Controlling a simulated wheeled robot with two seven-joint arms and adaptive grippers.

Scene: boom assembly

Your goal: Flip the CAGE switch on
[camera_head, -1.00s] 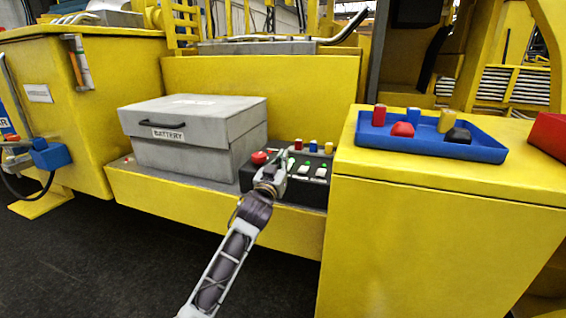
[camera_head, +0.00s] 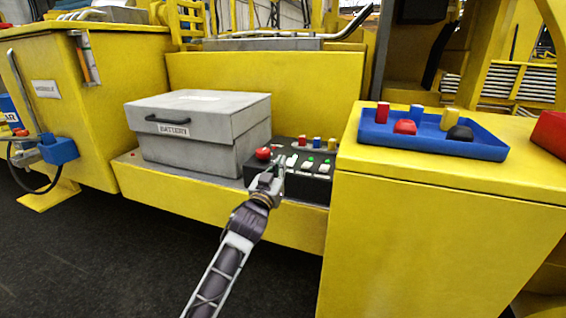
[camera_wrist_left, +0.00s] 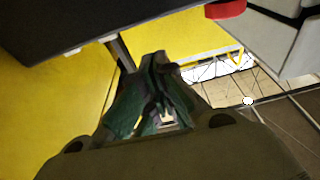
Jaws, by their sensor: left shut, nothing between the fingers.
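The black control box (camera_head: 316,190) sits on the yellow ledge, right of the battery box. Its top carries a red mushroom button (camera_head: 263,153), several white rocker switches (camera_head: 308,165) and small green lights. The labels are too small to read, so I cannot tell which switch is CAGE. My left gripper (camera_head: 278,170) is shut and empty at the box's front left edge, below the switches. I cannot tell if it touches the box. The left wrist view shows the shut fingers (camera_wrist_left: 157,65) beside the dark box (camera_wrist_left: 55,25). My right gripper is not in view.
The grey battery box (camera_head: 190,150) stands close on the left. On the right, a higher yellow cabinet (camera_head: 430,235) holds a blue tray (camera_head: 485,152) with coloured caps. Small coloured caps (camera_head: 317,143) stand behind the switches.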

